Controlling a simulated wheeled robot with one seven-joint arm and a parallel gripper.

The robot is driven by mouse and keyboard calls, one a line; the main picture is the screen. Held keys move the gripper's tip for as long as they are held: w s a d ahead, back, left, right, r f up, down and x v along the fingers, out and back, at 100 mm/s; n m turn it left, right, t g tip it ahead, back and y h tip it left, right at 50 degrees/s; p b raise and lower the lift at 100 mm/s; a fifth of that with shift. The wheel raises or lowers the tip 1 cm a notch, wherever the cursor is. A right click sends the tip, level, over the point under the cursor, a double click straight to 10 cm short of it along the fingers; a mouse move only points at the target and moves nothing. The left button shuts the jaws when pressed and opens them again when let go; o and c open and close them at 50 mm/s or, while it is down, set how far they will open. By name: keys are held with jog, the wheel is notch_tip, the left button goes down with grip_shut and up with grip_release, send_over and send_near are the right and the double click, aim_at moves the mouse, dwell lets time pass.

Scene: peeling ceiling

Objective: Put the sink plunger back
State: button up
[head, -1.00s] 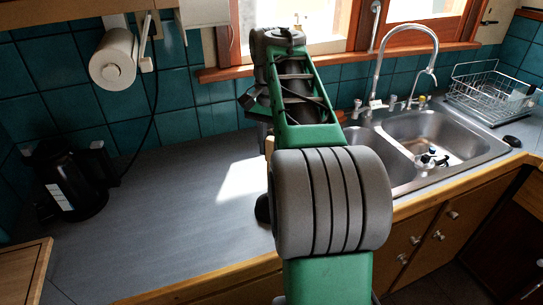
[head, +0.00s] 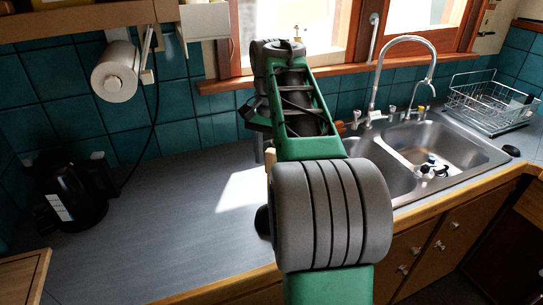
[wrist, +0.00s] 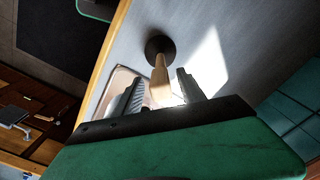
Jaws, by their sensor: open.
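The sink plunger has a light wooden handle (wrist: 159,75) and a dark round cup (wrist: 160,46). It stands on the grey counter left of the sink. In the head view my arm hides most of it; part of its dark cup (head: 262,222) shows at the arm's left edge. My gripper (wrist: 158,80) is open in the wrist view, with one finger on each side of the handle. I cannot tell whether either finger touches it. In the head view the gripper is mostly hidden behind my arm.
The double steel sink (head: 440,145) is to the right, with small items in its far basin and a tall faucet (head: 405,42). A wire dish rack (head: 490,105) stands beyond it. A black kettle (head: 75,195) is at the left. The counter (head: 165,215) between is clear.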

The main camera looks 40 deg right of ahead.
notch_tip(320, 180, up, 12)
jog(key=p, duration=0.9)
jog(key=s+a+f+n+t, duration=0.1)
jog(key=s+a+f+n, duration=0.1)
jog(key=a+f+n, duration=0.2)
jog(key=s+a+f+n+t, duration=0.2)
jog(key=s+a+f+n, duration=0.1)
jog(key=a, duration=0.7)
jog(key=s+a+f+n+t, duration=0.2)
jog(key=s+a+f+n, duration=0.1)
jog(key=a, duration=0.4)
jog(key=shift+f+n, duration=0.9)
jog(key=shift+n, duration=0.1)
